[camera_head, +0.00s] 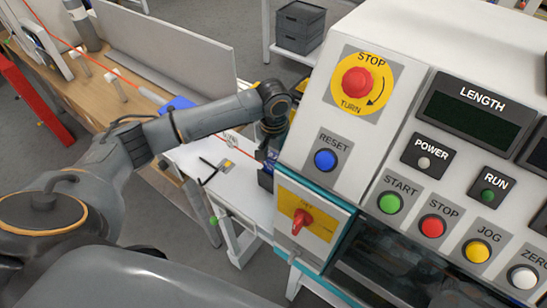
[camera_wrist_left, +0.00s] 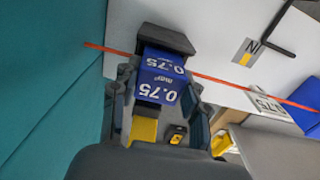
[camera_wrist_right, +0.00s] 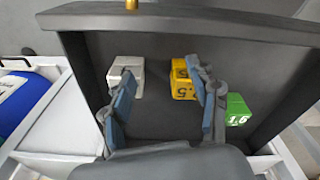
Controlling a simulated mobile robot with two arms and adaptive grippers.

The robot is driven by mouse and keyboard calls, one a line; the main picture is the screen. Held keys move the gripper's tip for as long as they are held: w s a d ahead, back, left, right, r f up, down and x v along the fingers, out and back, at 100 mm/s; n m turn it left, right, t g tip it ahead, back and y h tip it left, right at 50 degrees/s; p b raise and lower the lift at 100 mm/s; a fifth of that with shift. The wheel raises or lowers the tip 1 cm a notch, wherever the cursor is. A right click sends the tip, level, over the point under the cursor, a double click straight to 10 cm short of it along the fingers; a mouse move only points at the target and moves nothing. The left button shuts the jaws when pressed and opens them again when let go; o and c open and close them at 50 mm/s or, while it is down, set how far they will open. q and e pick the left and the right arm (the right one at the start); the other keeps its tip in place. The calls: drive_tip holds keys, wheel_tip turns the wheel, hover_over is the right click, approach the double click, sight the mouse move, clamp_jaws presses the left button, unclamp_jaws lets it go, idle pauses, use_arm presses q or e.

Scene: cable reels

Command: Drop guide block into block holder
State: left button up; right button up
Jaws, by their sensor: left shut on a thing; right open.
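My left gripper (camera_head: 268,152) is at the machine's left side, just beyond its front panel. In the left wrist view it is shut on a blue guide block (camera_wrist_left: 160,80) marked 0.75. The block sits against a dark grey fixture (camera_wrist_left: 165,38), and an orange cable runs up to it from both sides. Whether the block rests in the fixture is unclear. In the right wrist view a dark tray (camera_wrist_right: 200,22), perhaps the block holder, contains a white block (camera_wrist_right: 126,72), a yellow block (camera_wrist_right: 182,82) and a green block (camera_wrist_right: 236,110). My right gripper (camera_wrist_right: 160,74) is open and empty over it.
The machine's control panel (camera_head: 400,150), with several buttons, fills the right of the head view. A white table (camera_head: 215,185) with a black hex key lies left of it. The orange cable (camera_head: 120,75) crosses a wooden bench (camera_head: 85,95) at the far left.

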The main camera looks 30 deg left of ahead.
use_arm(q)
drive_tip(key=shift+f, duration=0.85)
drive_tip(key=o, duration=1.3)
drive_tip(key=shift+c, duration=0.2)
